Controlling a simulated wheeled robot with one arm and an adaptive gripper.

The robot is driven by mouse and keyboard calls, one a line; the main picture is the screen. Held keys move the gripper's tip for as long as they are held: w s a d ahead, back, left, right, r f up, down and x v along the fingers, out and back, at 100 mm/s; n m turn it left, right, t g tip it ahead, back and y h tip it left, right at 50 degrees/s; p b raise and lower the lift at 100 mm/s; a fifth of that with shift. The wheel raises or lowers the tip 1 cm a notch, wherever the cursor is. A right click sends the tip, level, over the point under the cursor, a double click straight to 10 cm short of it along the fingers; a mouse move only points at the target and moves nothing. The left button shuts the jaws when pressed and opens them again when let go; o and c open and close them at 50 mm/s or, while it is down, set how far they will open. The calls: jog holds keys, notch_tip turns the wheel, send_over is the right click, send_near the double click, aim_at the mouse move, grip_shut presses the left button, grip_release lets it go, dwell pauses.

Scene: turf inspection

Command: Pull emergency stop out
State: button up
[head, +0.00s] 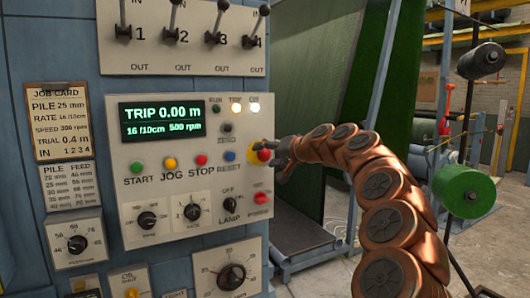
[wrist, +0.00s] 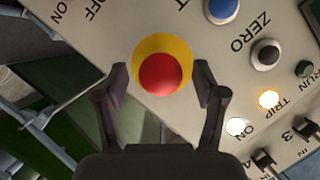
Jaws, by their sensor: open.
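The emergency stop is a red mushroom button (head: 264,155) on a yellow disc at the right edge of the control panel (head: 190,225). In the wrist view the red button (wrist: 164,76) sits in front of the yellow disc (wrist: 162,43), between my two fingertips. My gripper (wrist: 160,80) is open, with one finger on each side of the button. Gaps show between the fingers and the red cap. In the head view my gripper (head: 280,155) reaches the button from the right, and its fingers are small and partly hide the button's side.
The blue reset button (head: 230,156), the zero knob (head: 226,128) and a red power switch (head: 260,198) are close to the emergency stop. Several levers (head: 215,35) stand above the panel. The display (head: 161,121) reads TRIP 0.00 m. A green spool (head: 465,187) stands at the right.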

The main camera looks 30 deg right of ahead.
jog(key=shift+w+a+f, duration=0.1)
jog(key=shift+w+f, duration=0.05)
jog(key=shift+w, duration=0.4)
jog(key=shift+c, duration=0.4)
grip_shut()
